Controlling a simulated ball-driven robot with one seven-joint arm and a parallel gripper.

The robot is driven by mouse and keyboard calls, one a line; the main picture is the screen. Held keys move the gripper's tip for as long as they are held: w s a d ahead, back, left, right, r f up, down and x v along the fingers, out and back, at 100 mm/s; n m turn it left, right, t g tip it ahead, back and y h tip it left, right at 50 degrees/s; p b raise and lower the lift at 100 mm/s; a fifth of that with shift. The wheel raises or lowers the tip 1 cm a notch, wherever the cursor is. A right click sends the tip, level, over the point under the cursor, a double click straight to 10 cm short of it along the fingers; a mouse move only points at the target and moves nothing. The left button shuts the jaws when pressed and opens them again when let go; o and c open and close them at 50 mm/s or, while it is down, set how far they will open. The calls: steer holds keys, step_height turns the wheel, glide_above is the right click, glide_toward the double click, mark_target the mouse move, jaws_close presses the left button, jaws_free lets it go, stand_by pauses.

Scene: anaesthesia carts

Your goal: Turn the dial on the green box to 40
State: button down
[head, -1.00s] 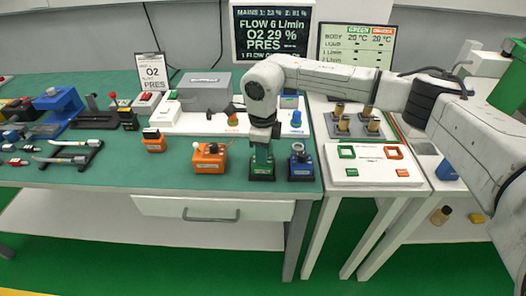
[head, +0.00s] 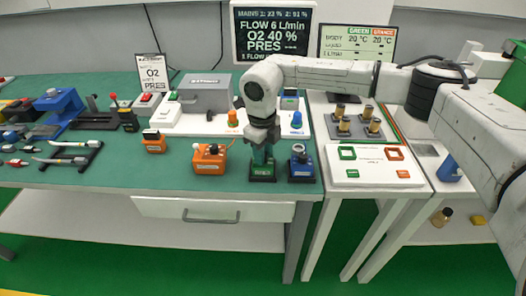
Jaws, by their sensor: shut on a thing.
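The green box (head: 262,173) stands near the front edge of the green-topped table, between an orange box and a blue box. My gripper (head: 262,147) points down onto its top from above. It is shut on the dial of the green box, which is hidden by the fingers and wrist. The dial's own pointer and scale cannot be seen. The dark screen (head: 270,33) at the back reads "FLOW 6 L/min", "O2 40 %" and "PRES".
The orange box (head: 209,158) with a white knob stands close on the left. The blue box (head: 301,164) stands close on the right. A small sign (head: 152,73) reading "O2" and "PRES" stands behind. A white cart (head: 375,178) adjoins on the right.

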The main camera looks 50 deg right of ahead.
steer(key=c, duration=0.9)
jaws_free()
steer(key=r, duration=0.7)
steer(key=r+b, duration=0.1)
steer(key=r, duration=0.2)
steer(key=shift+a+r, duration=0.25)
steer(key=shift+r, duration=0.15)
